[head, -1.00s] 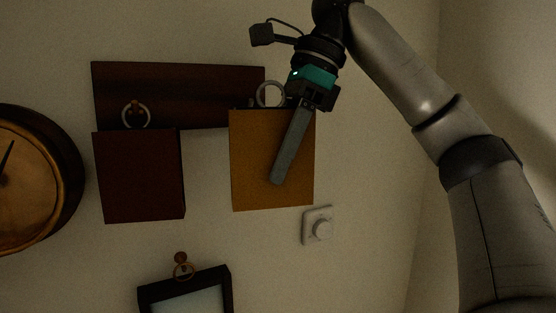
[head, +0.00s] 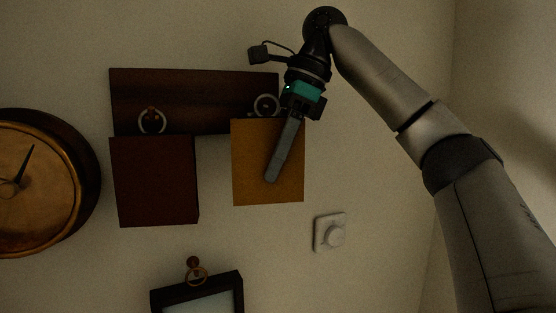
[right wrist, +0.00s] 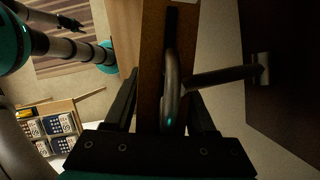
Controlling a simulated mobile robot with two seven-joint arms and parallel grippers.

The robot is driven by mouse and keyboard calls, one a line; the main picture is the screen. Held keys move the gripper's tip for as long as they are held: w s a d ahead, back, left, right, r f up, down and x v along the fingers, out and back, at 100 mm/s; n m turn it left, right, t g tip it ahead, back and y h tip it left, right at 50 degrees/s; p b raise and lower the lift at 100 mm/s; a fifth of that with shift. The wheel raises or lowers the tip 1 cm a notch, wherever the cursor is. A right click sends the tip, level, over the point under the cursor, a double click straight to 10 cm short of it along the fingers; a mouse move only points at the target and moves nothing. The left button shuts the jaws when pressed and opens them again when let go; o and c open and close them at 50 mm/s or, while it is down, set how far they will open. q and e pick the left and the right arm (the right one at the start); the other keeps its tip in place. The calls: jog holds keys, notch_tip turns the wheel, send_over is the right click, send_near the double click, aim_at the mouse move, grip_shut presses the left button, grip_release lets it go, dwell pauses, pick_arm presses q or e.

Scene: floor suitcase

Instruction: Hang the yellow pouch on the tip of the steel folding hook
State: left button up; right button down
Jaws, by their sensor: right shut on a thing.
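The yellow pouch (head: 250,165) is a flat ochre square with a grey ring (head: 266,105) at its top. It hangs upright from my right gripper (head: 272,177), which is shut on it, one finger lying across its front. In the right wrist view the pouch (right wrist: 152,75) is edge-on between the fingers, its ring (right wrist: 172,95) standing beside it. The steel folding hook (right wrist: 220,76) sticks out from its wall plate towards the ring. Its tip meets the ring in that picture; I cannot tell whether it is through it. In the head view the hook is mostly hidden.
A dark wooden board (head: 190,90) is on the wall; a dark red pouch (head: 155,180) hangs by a ring at its left. A clock (head: 40,215) is far left, a framed picture (head: 158,300) below, and a white dial switch (head: 332,232) lower right. Bare wall lies between.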

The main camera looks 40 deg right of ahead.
jog(key=shift+w+d+f, duration=0.1)
jog(key=shift+w+d, duration=0.05)
jog(key=shift+w, duration=0.35)
jog(key=shift+w+d+f, duration=0.1)
jog(key=shift+w+d, duration=0.05)
jog(key=shift+w, duration=0.35)
jog(key=shift+w+d+f, duration=0.15)
jog(key=shift+w+f, duration=0.35)
jog(key=shift+f, duration=0.1)
jog(key=shift+c, duration=0.7)
grip_release()
jog(key=shift+v, duration=3.8)
